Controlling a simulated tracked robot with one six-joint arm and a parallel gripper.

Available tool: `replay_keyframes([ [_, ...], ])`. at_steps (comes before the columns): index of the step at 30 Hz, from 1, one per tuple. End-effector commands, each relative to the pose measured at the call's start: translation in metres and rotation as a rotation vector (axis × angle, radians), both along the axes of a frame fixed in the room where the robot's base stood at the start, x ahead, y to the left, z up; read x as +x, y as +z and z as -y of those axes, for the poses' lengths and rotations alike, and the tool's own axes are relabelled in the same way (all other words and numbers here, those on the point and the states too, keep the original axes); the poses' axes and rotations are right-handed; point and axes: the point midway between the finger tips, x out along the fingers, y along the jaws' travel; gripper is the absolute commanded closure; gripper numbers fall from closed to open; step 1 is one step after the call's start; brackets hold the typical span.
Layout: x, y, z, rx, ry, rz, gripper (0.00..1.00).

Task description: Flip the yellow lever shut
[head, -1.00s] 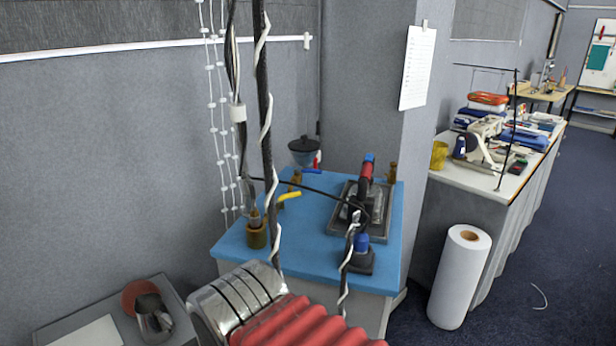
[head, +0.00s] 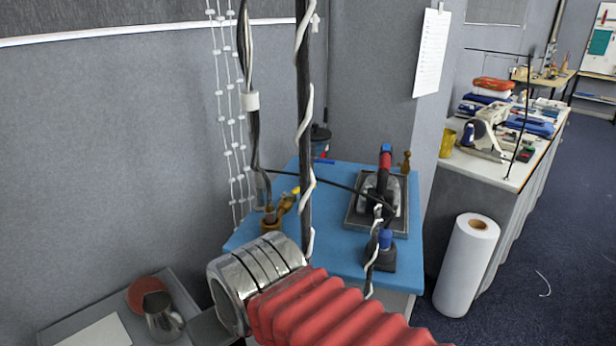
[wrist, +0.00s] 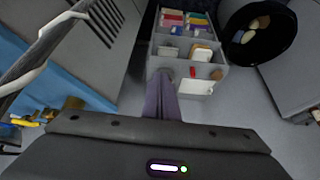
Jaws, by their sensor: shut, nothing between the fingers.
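The yellow lever (head: 296,190) is on the blue-topped bench in the head view. It sits by a brass fitting, partly hidden behind a dark pole with a white cord, so I cannot tell its exact angle. In the wrist view, a yellow piece that looks like the lever (wrist: 25,124) shows at the left edge, beside a brass part (wrist: 73,103).
A white roll (head: 467,265) stands right. A grey organiser (wrist: 187,50) and black bin (wrist: 260,35) show in the wrist view.

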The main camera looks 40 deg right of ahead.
Motion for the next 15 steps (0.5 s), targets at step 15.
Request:
replay_keyframes([
  [15,0.094,0.08,0.092,0.025,-0.114,0.066,1.0],
])
